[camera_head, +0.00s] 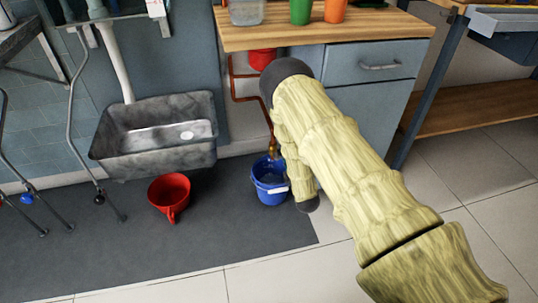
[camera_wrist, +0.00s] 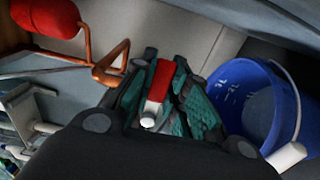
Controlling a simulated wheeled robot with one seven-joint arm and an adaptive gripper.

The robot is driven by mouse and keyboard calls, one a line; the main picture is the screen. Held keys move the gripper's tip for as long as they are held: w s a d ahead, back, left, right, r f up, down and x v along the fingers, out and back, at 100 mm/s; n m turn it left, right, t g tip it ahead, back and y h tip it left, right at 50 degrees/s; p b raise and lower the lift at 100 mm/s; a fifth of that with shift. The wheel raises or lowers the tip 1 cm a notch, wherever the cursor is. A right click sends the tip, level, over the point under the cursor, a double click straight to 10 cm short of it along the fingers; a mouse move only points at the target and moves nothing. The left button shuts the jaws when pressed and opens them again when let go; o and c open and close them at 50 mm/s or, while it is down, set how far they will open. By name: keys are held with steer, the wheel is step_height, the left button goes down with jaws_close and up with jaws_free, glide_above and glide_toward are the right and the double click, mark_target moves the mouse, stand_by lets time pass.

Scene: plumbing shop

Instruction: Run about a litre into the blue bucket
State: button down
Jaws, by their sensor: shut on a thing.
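The blue bucket (camera_head: 270,190) stands upright on the dark mat, below a brass tap (camera_head: 273,146) at the end of a copper pipe. In the wrist view the bucket (camera_wrist: 262,110) is at the right, with litre marks on its inner wall; I cannot tell its water level. My gripper (camera_wrist: 166,68) is shut on a red handle (camera_wrist: 161,76) with a pale end, which looks like the tap's lever. The bucket is to the right of the gripper. In the head view my arm hides the gripper and the handle.
A grey sink (camera_head: 155,165) is at the left, and a red jug (camera_head: 169,194) stands on the mat below it. A red vessel (camera_head: 262,59) hangs under the wooden worktop (camera_head: 380,24), above the copper pipe (camera_head: 240,98). Tiled floor in front is clear.

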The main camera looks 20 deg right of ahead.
steer(key=shift+s+f, duration=0.1)
steer(key=shift+s, duration=0.05)
steer(key=c, duration=1.4)
jaws_free()
steer(key=s, duration=1.2)
steer(key=shift+a, duration=0.1)
